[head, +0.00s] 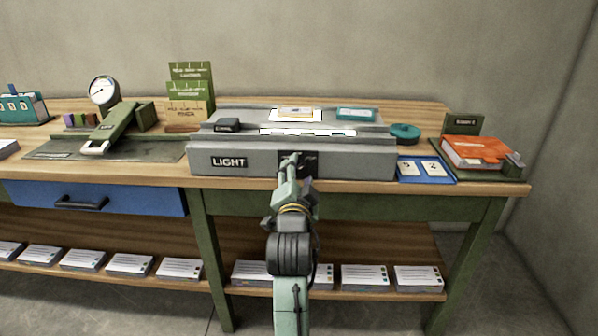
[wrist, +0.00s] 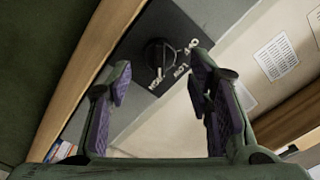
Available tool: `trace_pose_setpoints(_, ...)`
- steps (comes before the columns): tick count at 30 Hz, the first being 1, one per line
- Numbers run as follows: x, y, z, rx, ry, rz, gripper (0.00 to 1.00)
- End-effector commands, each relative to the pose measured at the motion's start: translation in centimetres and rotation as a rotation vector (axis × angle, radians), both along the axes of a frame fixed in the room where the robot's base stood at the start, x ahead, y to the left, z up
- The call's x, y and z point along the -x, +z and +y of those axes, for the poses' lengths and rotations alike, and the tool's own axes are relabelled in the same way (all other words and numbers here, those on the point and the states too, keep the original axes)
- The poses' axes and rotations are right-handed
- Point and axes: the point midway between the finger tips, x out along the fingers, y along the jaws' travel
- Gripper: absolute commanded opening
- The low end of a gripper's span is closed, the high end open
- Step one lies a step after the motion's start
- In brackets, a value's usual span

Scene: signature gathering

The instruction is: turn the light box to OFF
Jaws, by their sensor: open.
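The light box (head: 345,163) is a long grey case on the table with a "LIGHT" label (head: 229,162) on its front. A black switch plate (head: 309,162) is on the front, partly hidden by my gripper (head: 289,160). In the wrist view the dark plate (wrist: 187,27) carries a round black knob (wrist: 157,52) with white lettering around it. The lettering is tilted and hard to read, so I cannot tell the knob's setting. My gripper (wrist: 162,80) is open, its purple-padded fingers apart on either side of the knob in the picture. I see no contact with it.
Cards and a teal label lie on the box top. A blue tray (head: 427,180) with cards and an orange book (head: 474,152) are at the right. A stamping press (head: 112,125) and gauge are at the left. Paper stacks fill the lower shelf (head: 215,262).

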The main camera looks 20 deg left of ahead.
Motion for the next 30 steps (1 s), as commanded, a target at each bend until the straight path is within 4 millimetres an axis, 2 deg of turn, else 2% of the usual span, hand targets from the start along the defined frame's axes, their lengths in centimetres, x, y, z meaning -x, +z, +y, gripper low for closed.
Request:
trace_pose_setpoints(6, -1.6, 0.0, 0.5, 0.0, 0.001, -0.001, 0.47)
trace_pose_setpoints(15, -1.8, 0.0, 0.5, 0.0, 0.001, -0.001, 0.46)
trace_pose_setpoints(30, -1.7, 0.0, 0.5, 0.0, 0.001, -0.001, 0.13)
